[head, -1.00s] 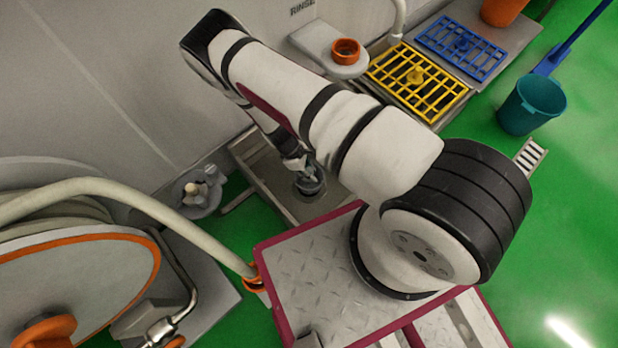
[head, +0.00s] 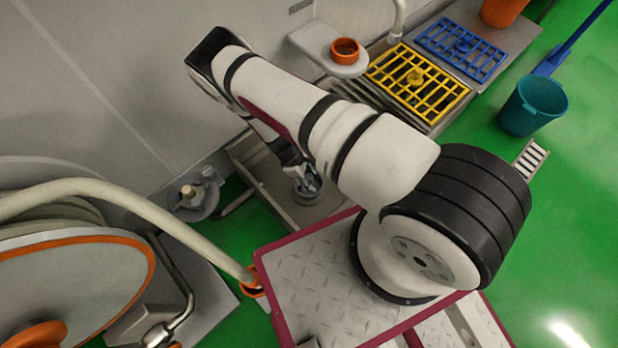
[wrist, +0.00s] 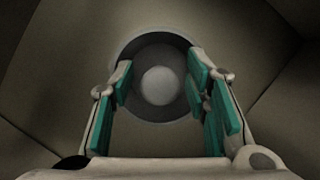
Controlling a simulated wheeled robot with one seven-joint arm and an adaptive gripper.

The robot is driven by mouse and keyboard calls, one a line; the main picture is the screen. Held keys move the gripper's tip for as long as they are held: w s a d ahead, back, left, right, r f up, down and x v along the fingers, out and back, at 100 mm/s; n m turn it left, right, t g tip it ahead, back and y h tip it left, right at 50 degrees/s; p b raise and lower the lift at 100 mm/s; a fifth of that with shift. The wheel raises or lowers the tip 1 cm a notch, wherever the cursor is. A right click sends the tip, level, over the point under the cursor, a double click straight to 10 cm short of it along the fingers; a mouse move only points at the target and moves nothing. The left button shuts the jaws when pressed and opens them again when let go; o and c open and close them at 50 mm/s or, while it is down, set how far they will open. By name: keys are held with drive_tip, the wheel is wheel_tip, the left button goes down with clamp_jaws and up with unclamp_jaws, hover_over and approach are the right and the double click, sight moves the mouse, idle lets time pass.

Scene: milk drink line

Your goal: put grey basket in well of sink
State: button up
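The steel sink (head: 262,178) lies beneath my forearm, and part of it is hidden by the arm. In the wrist view, a round dark-rimmed well (wrist: 122,55) is in the basin floor. A grey disc with a paler round knob, which looks like the grey basket (wrist: 158,80), sits inside that rim. I cannot tell how deep it sits. My gripper (wrist: 160,88) is open above it, its green-padded fingers apart on both sides of the knob with nothing between them. In the head view my gripper (head: 303,178) is low in the sink and partly covers the round fitting.
A yellow grate (head: 418,82) and a blue grate (head: 461,50) lie right of the sink. An orange cup (head: 345,51) stands on a wall ledge. A teal bucket (head: 532,106) is on the green floor. A hose (head: 120,196) and reel are at left.

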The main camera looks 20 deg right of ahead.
drive_tip(key=p+v, duration=0.4)
drive_tip(key=v, duration=0.8)
drive_tip(key=shift+r, duration=0.1)
